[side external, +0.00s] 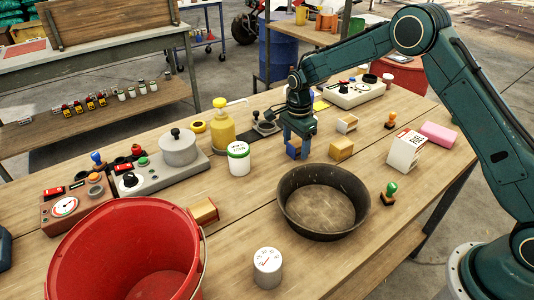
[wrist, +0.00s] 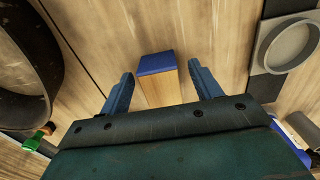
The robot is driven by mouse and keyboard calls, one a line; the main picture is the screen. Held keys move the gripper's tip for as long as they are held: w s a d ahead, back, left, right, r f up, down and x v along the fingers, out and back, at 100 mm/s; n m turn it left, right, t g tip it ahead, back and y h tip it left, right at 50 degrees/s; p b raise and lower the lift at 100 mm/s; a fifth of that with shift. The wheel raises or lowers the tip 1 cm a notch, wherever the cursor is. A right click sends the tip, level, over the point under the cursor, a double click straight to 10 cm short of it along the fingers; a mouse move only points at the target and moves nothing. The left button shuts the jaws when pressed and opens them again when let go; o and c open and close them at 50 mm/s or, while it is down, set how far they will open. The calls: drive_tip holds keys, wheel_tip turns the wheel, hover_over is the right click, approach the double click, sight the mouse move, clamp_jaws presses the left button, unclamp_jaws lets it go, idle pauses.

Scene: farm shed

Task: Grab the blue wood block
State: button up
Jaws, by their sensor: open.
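The blue wood block (side external: 292,147) stands on the table, partly hidden behind my gripper in the side view. In the wrist view the blue wood block (wrist: 158,64) shows a blue face and a bare wood side. My gripper (side external: 297,148) is low over the table at the block, fingers pointing down. In the wrist view my gripper (wrist: 161,74) is open, with one finger to either side of the block. Gaps show between the block and both fingers. The lower part of the block is hidden by the gripper body.
A dark round pan (side external: 324,202) stands in front, and a white jar (side external: 239,159) stands to the left. Other wood blocks (side external: 341,149) (side external: 347,124) sit close on the right. A yellow bottle (side external: 221,128) and a large red bucket (side external: 128,258) are farther left.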

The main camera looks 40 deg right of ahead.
sight(296, 143)
drive_tip(key=c, duration=1.1)
drive_tip(key=shift+r, duration=0.1)
wheel_tip(296, 143, up, 20)
drive_tip(key=shift+f, duration=0.1)
idle(0.5)
